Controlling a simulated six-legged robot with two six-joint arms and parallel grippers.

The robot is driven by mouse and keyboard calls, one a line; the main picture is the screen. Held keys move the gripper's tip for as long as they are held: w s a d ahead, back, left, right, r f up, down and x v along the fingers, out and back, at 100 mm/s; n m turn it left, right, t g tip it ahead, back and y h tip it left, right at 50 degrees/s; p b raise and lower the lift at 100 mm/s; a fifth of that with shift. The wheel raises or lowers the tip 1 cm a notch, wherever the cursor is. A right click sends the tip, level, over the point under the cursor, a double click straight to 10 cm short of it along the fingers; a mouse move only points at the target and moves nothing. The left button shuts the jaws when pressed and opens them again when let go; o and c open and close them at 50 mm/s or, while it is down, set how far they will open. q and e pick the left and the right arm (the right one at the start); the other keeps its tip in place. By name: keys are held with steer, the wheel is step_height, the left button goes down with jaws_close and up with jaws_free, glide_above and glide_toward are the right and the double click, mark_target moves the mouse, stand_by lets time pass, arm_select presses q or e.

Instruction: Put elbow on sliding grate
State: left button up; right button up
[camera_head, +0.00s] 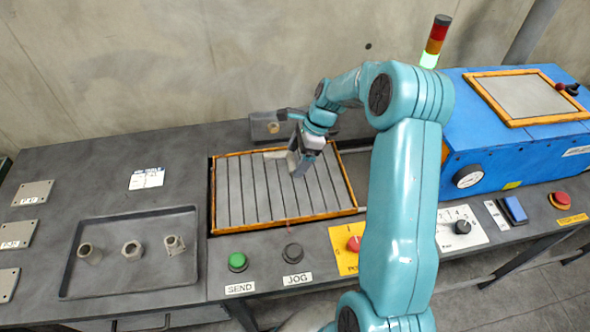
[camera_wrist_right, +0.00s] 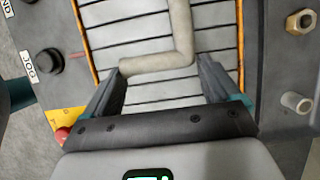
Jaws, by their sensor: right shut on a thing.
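The elbow (camera_wrist_right: 182,38), a pale grey bent pipe, lies across the mouth of my right gripper (camera_wrist_right: 161,65), with one end between the fingers in the right wrist view. In the head view the elbow (camera_head: 275,154) shows as a short pale bar beside my right gripper (camera_head: 297,166), over the far part of the sliding grate. The grate (camera_head: 236,190) has grey slats and an orange frame; it also shows in the right wrist view (camera_wrist_right: 120,38). Whether the elbow touches the slats is unclear. My left gripper is not in view.
A dark tray (camera_head: 135,281) with several fittings lies at left. A grey block (camera_head: 262,118) stands behind the grate. Green SEND (camera_head: 237,262) and black JOG (camera_head: 293,253) buttons sit in front. A blue machine (camera_head: 505,150) stands at right.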

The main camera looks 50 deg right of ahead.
mark_target(293, 179)
step_height(293, 179, down, 3)
steer(key=shift+w+d+f, duration=0.1)
steer(key=shift+d+f, duration=0.05)
step_height(293, 179, down, 3)
steer(key=shift+f, duration=0.45)
steer(key=shift+f, duration=0.15)
steer(key=o, duration=0.8)
